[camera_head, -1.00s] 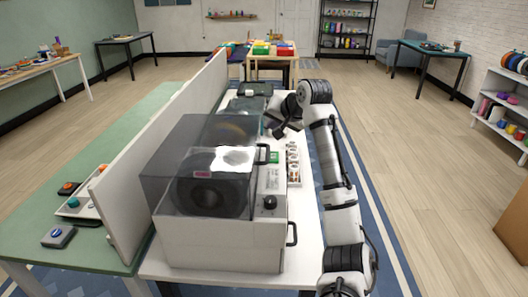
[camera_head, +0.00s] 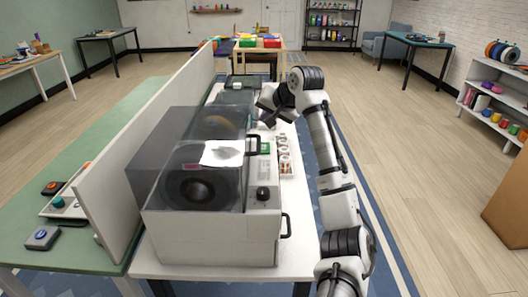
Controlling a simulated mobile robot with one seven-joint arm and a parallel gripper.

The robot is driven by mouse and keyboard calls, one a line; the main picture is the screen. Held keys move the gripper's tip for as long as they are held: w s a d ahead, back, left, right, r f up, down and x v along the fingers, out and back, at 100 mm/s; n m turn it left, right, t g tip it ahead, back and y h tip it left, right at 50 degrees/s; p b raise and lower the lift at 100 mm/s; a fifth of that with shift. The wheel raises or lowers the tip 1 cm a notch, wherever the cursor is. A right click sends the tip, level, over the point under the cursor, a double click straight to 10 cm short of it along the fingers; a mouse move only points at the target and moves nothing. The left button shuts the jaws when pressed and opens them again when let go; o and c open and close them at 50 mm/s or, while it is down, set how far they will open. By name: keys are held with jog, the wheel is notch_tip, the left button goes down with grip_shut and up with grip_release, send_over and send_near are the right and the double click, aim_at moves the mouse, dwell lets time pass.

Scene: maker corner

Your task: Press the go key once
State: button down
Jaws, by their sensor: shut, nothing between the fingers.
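My gripper (camera_head: 267,115) is a dark, small shape at the end of my white arm. It is shut with nothing in it, above the far part of the white table, near the machine's back right. The machine (camera_head: 215,238) is a white box with a smoky clear lid, a black knob (camera_head: 263,193) and a small green panel (camera_head: 265,148) on its right side. I cannot make out a key marked go. It may be hidden or too small to read.
A white tray of small round parts (camera_head: 284,160) lies right of the machine. Open floor lies to the right.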

jog(key=b, duration=0.4)
send_over(266, 149)
notch_tip(266, 149, down, 5)
jog(key=shift+f, duration=0.95)
jog(key=shift+f, duration=0.15)
dwell(0.9)
jog(key=shift+f, duration=0.3)
jog(key=shift+f, duration=0.9)
dwell(0.8)
jog(key=shift+r, duration=0.15)
jog(key=shift+r+p, duration=0.4)
jog(key=shift+p, duration=0.3)
jog(key=shift+r, duration=0.1)
